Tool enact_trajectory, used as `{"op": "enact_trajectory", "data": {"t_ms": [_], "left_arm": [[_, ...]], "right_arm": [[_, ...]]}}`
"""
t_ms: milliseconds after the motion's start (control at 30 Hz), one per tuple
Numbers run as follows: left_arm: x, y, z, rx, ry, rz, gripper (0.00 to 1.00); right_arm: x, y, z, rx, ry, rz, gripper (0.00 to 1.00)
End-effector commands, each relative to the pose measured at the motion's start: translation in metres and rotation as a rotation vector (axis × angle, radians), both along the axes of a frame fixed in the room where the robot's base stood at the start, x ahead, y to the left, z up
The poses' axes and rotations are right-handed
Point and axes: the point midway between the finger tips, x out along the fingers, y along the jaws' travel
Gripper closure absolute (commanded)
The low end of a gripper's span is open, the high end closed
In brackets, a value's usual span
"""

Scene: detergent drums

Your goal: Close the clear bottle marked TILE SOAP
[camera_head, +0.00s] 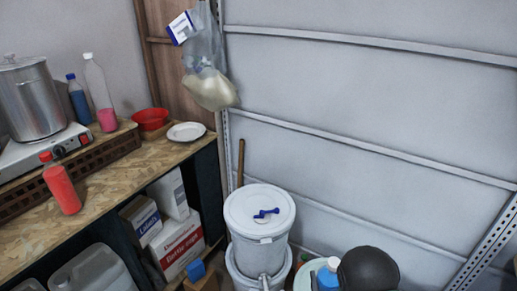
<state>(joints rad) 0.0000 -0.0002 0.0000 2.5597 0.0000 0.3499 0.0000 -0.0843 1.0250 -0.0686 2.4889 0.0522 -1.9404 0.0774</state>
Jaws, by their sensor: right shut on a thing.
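A tall clear bottle (99,92) with pink liquid low inside and a white top stands at the back of the wooden bench. No label can be read, so I cannot tell whether it is the TILE SOAP bottle. My left gripper is not in view.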

Motion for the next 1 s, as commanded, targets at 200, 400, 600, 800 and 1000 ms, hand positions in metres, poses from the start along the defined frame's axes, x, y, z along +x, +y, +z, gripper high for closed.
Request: {"op": "enact_trajectory", "data": {"t_ms": [200, 400, 600, 800, 1000], "left_arm": [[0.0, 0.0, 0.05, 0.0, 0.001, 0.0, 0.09], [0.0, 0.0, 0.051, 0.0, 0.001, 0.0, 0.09], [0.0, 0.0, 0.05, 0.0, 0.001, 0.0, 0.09], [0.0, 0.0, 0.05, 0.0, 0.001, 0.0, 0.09], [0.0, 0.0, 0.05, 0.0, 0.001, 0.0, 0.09]], "right_arm": [[0.001, 0.0, 0.052, 0.0, -0.005, 0.0, 1.0], [0.001, 0.0, 0.052, 0.0, -0.005, 0.0, 1.0], [0.001, 0.0, 0.052, 0.0, -0.006, 0.0, 1.0], [0.0, 0.0, 0.052, 0.0, -0.006, 0.002, 1.0], [-0.005, 0.014, 0.043, -0.001, -0.003, 0.065, 1.0]]}}
